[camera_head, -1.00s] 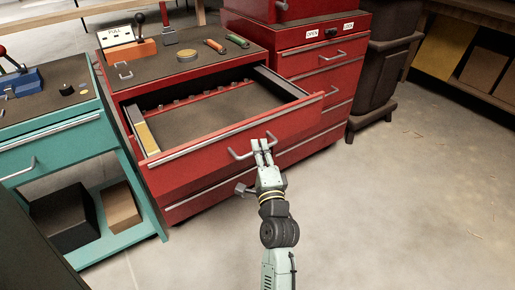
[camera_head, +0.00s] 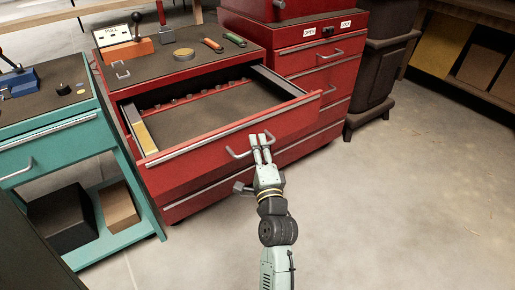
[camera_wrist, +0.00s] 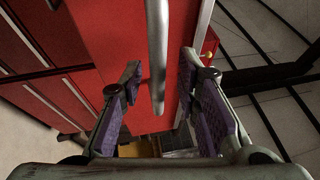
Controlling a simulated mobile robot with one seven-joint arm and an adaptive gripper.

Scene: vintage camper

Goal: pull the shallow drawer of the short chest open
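The short red chest (camera_head: 118,92) stands left of centre in the head view. Its shallow top drawer (camera_head: 215,150) is pulled well out, showing a dark floor and inner walls. The drawer's grey bar handle (camera_head: 238,155) is on its front; in the wrist view the bar (camera_wrist: 157,50) runs between my fingers. My gripper (camera_head: 260,136) is at the handle, and in the wrist view (camera_wrist: 156,82) its purple-padded fingers are spread, with a gap on each side of the bar. The bar's far end is hidden in the head view.
A teal cart (camera_head: 60,140) stands close on the left, with a dark box and a brown box on its shelf. A taller red cabinet (camera_head: 315,65) stands behind right, beside a dark bin (camera_head: 380,60). Tools lie on the chest top. The floor (camera_head: 430,200) at right is clear.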

